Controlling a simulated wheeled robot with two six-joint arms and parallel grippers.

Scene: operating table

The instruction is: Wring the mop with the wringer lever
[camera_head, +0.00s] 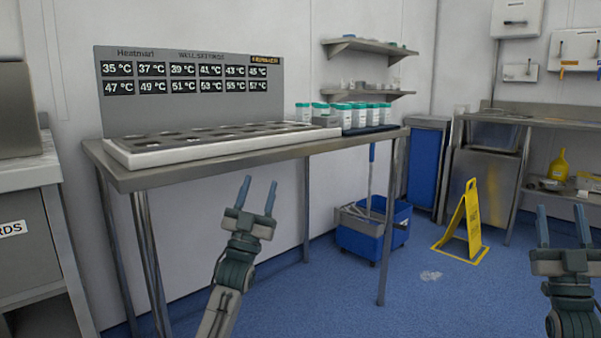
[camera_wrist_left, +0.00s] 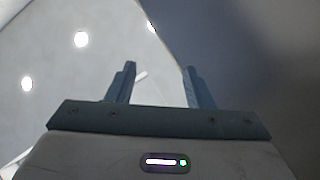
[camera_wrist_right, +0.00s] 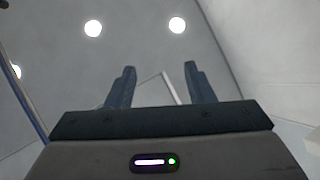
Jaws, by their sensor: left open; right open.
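A blue mop bucket (camera_head: 359,241) stands on the floor past the steel table, partly behind a table leg. A grey wringer (camera_head: 360,219) sits on top of it; I cannot make out its lever clearly. The mop handle (camera_head: 370,180) rises upright from the bucket with a blue upper end; the mop head is hidden. My left gripper (camera_head: 257,195) is open and empty in front of the table, well short of the bucket. My right gripper (camera_head: 564,226) is open and empty at the right edge. Both wrist views show only open fingers against ceiling and walls.
The steel table (camera_head: 240,160) holds a heating block (camera_head: 220,144) and several green-capped jars (camera_head: 360,115). A yellow wet-floor sign (camera_head: 465,220) stands right of the bucket. A blue bin (camera_head: 425,170) and a steel bench (camera_head: 545,121) are behind. Blue floor (camera_head: 400,300) in front is clear.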

